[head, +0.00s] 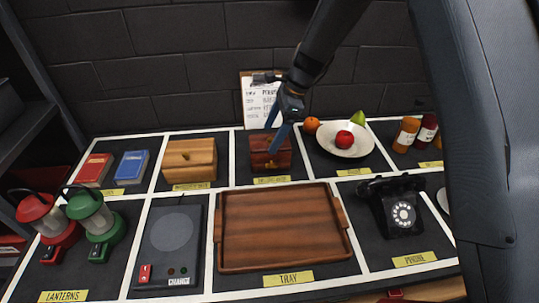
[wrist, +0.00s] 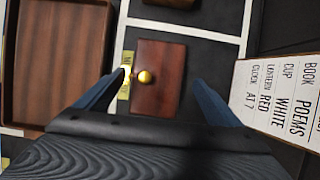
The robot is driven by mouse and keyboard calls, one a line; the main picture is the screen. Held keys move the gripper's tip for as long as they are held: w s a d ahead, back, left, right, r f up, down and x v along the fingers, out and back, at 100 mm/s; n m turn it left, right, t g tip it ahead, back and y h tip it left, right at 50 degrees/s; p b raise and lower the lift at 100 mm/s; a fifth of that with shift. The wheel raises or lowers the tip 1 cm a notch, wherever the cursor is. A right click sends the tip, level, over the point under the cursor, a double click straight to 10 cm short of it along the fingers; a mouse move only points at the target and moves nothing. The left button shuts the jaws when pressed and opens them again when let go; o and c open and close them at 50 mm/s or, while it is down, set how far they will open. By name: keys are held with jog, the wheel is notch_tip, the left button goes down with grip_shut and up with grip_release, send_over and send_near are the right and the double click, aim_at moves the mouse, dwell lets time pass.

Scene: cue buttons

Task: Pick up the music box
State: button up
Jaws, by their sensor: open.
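The music box appears to be the small dark red-brown wooden box (head: 270,158) in the back row, behind the tray; its yellow label is too small to read. In the wrist view the box (wrist: 160,95) lies below my gripper, with a round gold knob (wrist: 145,77) on its label side. My gripper (head: 271,147) points down at the box and is open. In the wrist view its two fingers (wrist: 160,77) stand on either side of the box, with a gap to each. Part of the box's front is hidden by a finger in the head view.
A brown tray (head: 283,232) is in front, a light wooden box (head: 189,160) to the left, and a fruit plate (head: 345,146) to the right. A black phone (head: 398,208) is front right. A written note (head: 259,101) stands behind, against the brick wall; lanterns (head: 100,220) are at left.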

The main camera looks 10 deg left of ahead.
jog(key=shift+d+p+x, duration=0.15)
jog(key=shift+p+x, duration=0.25)
jog(key=shift+x, duration=0.6)
jog(key=shift+d+p+x, duration=0.15)
jog(key=shift+p+x, duration=0.2)
jog(key=shift+x, duration=0.6)
jog(key=shift+s+f, duration=0.1)
jog(key=c, duration=2.2)
